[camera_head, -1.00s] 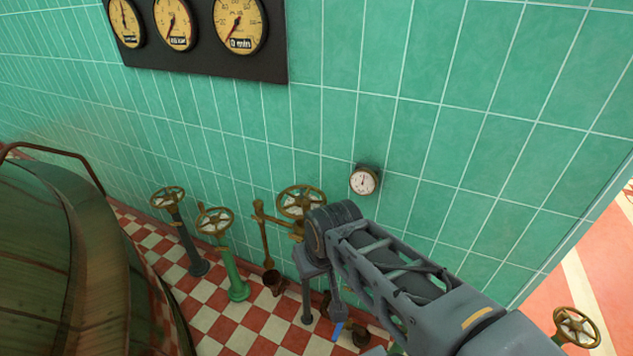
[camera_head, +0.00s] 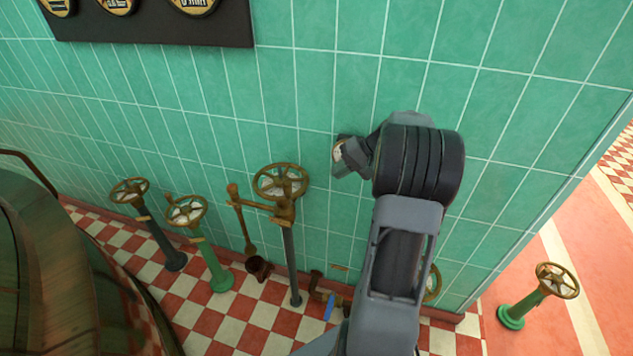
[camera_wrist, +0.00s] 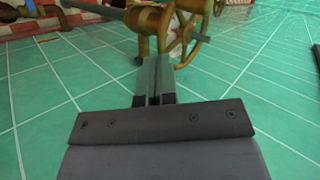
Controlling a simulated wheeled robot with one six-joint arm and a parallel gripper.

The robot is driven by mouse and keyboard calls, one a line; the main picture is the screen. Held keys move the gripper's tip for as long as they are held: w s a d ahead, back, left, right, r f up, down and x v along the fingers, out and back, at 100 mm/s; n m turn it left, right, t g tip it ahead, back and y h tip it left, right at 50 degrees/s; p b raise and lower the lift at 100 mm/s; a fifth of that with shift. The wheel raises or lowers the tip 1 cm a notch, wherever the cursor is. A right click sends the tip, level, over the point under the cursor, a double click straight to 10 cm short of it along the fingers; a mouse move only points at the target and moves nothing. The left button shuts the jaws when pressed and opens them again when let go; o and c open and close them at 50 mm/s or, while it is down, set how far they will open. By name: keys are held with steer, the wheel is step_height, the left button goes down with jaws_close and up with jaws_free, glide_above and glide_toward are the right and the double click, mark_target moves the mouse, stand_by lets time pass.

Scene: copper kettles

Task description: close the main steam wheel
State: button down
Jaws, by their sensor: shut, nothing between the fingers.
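Several brass handwheels are in view, and no label tells which is the main steam wheel. The largest brass wheel (camera_head: 281,182) stands by the wall on a grey post, with a brass bracket under it. A brass wheel, seen partly from the side, also shows in the wrist view (camera_wrist: 202,42), beyond my fingers. My gripper (camera_wrist: 157,62) is shut and empty. Its fingertips overlap the brass fittings in the picture, and I cannot tell whether they touch. In the head view my wrist is right of the largest wheel, and my fingertips are not clear.
Two smaller wheels, one on a dark post (camera_head: 130,191) and one on a green post (camera_head: 187,211), stand to the left. A copper kettle (camera_head: 45,270) fills the lower left. Another green valve (camera_head: 556,281) stands at right.

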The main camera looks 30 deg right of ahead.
mark_target(291, 196)
steer(key=x, duration=0.3)
steer(key=a+r+x, duration=0.1)
steer(key=x, duration=0.3)
steer(key=p+x, duration=0.1)
steer(key=x, duration=0.3)
steer(key=shift+w+a+r, duration=0.15)
steer(key=shift+w+a, duration=0.1)
steer(key=shift+w, duration=0.1)
steer(key=shift+w+a, duration=0.3)
steer(key=shift+a, duration=0.2)
